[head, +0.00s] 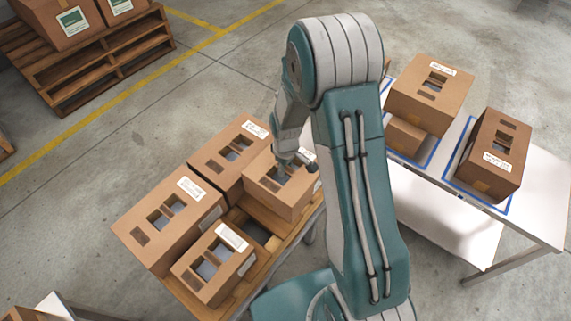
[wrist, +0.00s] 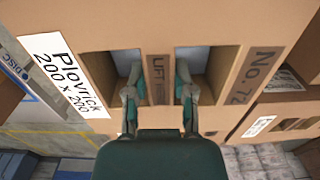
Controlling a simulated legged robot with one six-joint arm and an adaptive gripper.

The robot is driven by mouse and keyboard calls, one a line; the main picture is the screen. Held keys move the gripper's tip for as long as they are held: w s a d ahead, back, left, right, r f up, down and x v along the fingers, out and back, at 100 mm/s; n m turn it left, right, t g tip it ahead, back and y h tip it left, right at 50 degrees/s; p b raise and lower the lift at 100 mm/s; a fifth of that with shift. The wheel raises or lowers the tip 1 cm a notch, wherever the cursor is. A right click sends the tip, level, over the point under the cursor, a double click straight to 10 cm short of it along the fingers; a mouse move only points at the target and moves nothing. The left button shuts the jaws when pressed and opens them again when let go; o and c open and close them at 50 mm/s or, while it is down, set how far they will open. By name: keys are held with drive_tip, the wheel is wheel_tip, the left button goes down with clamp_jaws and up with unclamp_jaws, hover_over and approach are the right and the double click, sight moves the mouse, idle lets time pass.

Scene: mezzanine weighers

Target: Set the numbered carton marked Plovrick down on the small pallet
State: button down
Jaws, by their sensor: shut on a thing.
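The Plovrick carton (wrist: 215,25) fills the wrist view; its white label reads "Plovrick 200 x 200" and its side is printed "No. 72". My gripper (wrist: 158,92) is shut on the strip between its two cut-out holes. In the head view this carton (head: 268,190) hangs from or stands under my gripper (head: 296,163), at the far right part of the small wooden pallet (head: 264,216). Its underside is hidden, so I cannot tell whether it touches the pallet. Three other cartons stand on the pallet: one behind left (head: 222,148), one left (head: 150,245), one in front (head: 195,290).
A white table (head: 540,200) at right has blue outlined squares and holds cartons (head: 430,88) and (head: 497,145). A large wooden pallet (head: 90,65) with green-labelled cartons stands at upper left. A yellow line (head: 100,112) crosses the open concrete floor.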

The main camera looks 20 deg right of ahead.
drive_tip(key=shift+f, duration=2.5)
drive_tip(key=shift+f, duration=0.15)
drive_tip(key=shift+c, duration=1.9)
unclamp_jaws()
wheel_tip(320, 180, up, 12)
drive_tip(key=shift+r, duration=0.1)
wheel_tip(320, 180, up, 10)
drive_tip(key=m+t, duration=0.1)
drive_tip(key=m, duration=0.1)
hover_over(286, 177)
drive_tip(key=s, duration=0.3)
drive_tip(key=s+r+m+t, duration=0.1)
drive_tip(key=s+r+t, duration=0.1)
drive_tip(key=s+r, duration=0.35)
drive_tip(key=s+r+m+t, duration=0.2)
drive_tip(key=s+r+m, duration=0.2)
drive_tip(key=s+r, duration=0.6)
drive_tip(key=shift+s+t, duration=0.3)
drive_tip(key=shift+s, duration=0.6)
